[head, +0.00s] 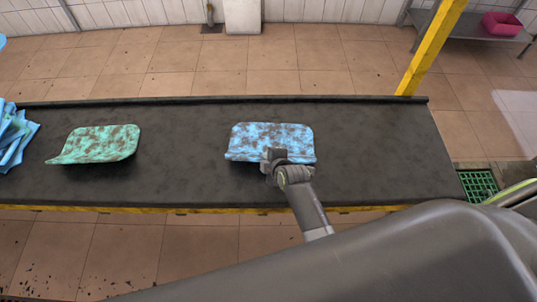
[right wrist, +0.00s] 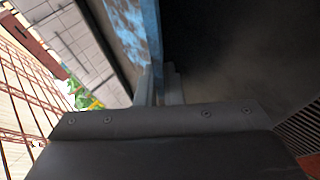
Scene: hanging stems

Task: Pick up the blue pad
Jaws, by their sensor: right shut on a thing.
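The blue pad (head: 270,138), mottled with brown stains, is over the right-centre part of the dark bench in the head view. My right gripper (head: 273,157) is shut on its near edge, a little right of the pad's middle. In the right wrist view the pad (right wrist: 136,30) rises from between the fingers (right wrist: 160,88) as a thin blue sheet seen nearly edge-on. The gripper hides a small part of the near edge. I cannot tell whether the pad still touches the bench. My left gripper is in neither view.
A green stained pad (head: 97,144) with a curled edge lies left on the dark bench (head: 380,150). Crumpled blue cloths (head: 14,135) are at the far left. A yellow post (head: 432,45) stands behind the bench's right end. The bench right of the blue pad is clear.

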